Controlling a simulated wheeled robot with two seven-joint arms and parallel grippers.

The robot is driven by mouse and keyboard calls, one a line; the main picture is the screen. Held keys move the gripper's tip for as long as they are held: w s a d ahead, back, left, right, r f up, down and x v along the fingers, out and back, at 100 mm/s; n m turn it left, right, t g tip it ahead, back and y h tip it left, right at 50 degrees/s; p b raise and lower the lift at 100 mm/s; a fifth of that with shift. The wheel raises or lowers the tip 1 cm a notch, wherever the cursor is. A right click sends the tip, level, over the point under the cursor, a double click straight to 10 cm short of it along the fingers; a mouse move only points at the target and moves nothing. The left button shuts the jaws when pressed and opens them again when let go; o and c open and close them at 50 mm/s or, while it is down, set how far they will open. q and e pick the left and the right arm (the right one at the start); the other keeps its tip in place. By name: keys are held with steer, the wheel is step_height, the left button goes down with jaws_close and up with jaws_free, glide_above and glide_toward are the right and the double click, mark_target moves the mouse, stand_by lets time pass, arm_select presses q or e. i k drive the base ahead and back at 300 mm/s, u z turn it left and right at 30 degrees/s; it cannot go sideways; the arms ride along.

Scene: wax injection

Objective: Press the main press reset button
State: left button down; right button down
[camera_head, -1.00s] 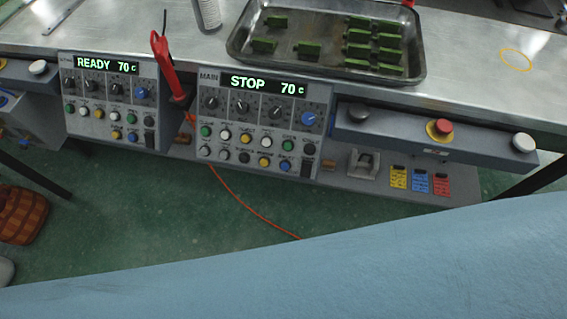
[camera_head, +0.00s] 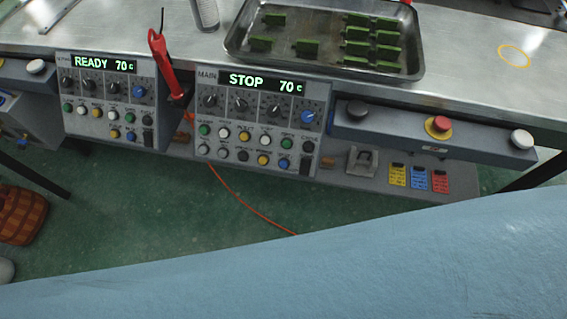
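The main press panel (camera_head: 258,125) is in the middle of the view, on the front of the metal bench. Its display (camera_head: 262,82) reads STOP 70 c in green. Below the knobs are two rows of small buttons, among them a green button (camera_head: 204,130), a yellow button (camera_head: 264,160) and a blue button (camera_head: 285,163). Their labels are too small to read, so I cannot tell which is the reset button. A larger blue knob (camera_head: 307,117) is at the panel's right. Neither of my grippers is in view, and nothing touches the buttons.
A similar panel (camera_head: 103,100) at left reads READY 70 c. A red-handled tool (camera_head: 164,62) hangs between the panels. A metal tray (camera_head: 321,65) with green pieces stands above. At right is a red emergency button (camera_head: 439,125) on a grey bar.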

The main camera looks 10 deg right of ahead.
mark_target(284, 164)
steer(key=z, duration=1.5)
steer(key=k, duration=0.75)
steer(key=u, duration=1.3)
